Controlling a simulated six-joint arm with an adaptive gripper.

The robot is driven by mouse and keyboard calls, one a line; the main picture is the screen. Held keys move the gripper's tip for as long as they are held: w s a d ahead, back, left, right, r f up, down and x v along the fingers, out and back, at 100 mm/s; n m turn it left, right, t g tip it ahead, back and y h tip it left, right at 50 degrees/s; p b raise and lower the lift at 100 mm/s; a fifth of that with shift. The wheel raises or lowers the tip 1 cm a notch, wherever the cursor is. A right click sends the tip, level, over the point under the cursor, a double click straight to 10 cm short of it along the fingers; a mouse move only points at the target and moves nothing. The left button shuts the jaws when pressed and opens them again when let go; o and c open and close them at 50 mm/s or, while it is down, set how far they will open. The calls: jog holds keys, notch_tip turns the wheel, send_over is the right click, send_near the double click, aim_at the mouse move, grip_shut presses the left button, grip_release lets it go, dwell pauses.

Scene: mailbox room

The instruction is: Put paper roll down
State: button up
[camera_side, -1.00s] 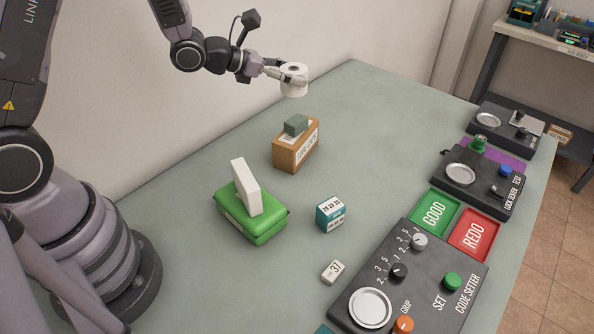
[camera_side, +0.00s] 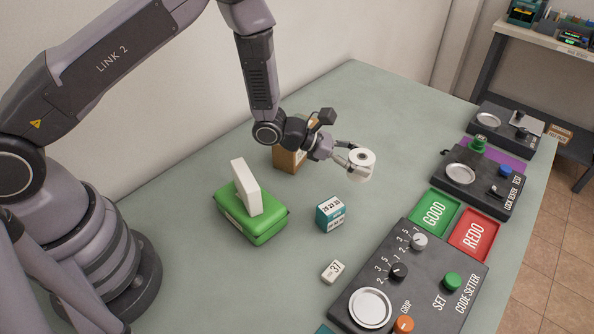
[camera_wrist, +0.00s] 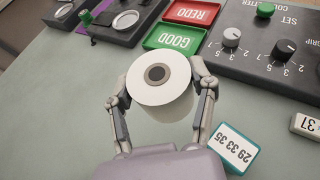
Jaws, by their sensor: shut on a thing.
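The white paper roll (camera_side: 361,164) is upright between the fingers of my gripper (camera_side: 352,160), which is shut on its sides. In the wrist view the paper roll (camera_wrist: 160,88) shows its top with a dark core hole, with one finger of my gripper (camera_wrist: 160,97) on each side. The roll appears held above the green-grey table (camera_side: 300,300); the exact gap below it cannot be told.
A teal box (camera_side: 330,214) and a small white block (camera_side: 333,272) stand nearby. The green GOOD tray (camera_side: 434,212), red REDO tray (camera_side: 473,235) and code setter (camera_side: 420,290) lie to the right. A green pack (camera_side: 250,218) and brown box (camera_side: 288,160) are left.

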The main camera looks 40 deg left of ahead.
send_over(377, 195)
notch_tip(377, 195, down, 7)
jog(key=shift+s+r, duration=0.15)
jog(key=shift+f, duration=1.55)
jog(key=shift+f, duration=0.1)
jog(key=o, duration=1.2)
jog(key=shift+c, duration=0.2)
